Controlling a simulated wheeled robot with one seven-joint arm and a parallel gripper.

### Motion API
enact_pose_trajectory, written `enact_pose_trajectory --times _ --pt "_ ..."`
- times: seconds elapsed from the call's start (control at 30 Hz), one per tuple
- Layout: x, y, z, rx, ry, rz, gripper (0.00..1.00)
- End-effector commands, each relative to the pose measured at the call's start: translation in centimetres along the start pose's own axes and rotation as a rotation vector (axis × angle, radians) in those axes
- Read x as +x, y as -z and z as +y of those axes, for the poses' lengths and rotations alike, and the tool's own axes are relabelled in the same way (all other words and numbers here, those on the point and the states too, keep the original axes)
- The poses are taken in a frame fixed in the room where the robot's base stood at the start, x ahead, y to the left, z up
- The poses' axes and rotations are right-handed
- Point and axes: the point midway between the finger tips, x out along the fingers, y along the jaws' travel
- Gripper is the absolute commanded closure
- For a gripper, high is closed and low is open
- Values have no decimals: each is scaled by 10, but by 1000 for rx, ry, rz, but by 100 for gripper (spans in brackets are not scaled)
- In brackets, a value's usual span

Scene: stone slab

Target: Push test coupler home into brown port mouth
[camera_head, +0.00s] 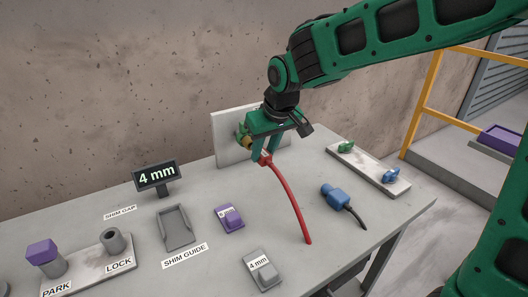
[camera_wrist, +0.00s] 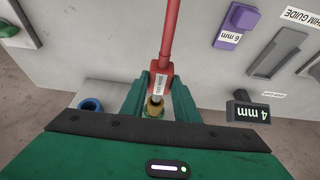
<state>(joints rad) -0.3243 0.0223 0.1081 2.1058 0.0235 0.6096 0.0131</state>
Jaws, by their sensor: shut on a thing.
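My gripper (camera_head: 265,157) is shut on a red coupler (camera_head: 266,160) with a long red cable trailing down over the table. In the wrist view the coupler (camera_wrist: 161,72) sits between my gripper's fingers (camera_wrist: 159,95), with a small white label on it. A brass-brown round port (camera_wrist: 154,108) lies right at the coupler's front end; how deep the coupler sits in it is hidden. In the head view the brown port (camera_head: 245,142) shows on the upright pale panel (camera_head: 224,152), partly behind my gripper. A blue ring-shaped port (camera_wrist: 91,105) shows beside it in the wrist view.
A blue plug (camera_head: 336,195) with a black cable lies right of the red cable. A strip (camera_head: 368,165) with green and blue fittings lies farther right. A "4 mm" display (camera_head: 156,176), shim guide (camera_head: 175,228), purple shim (camera_head: 229,217) and grey 4 mm block (camera_head: 260,270) stand left and front.

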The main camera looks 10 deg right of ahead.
Motion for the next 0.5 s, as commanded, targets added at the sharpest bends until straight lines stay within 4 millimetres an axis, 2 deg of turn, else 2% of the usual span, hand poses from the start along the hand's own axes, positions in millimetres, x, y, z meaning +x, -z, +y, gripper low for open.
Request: enact_pose_trajectory --times 0.5 --pt "4 11 0 0 0 1 98"
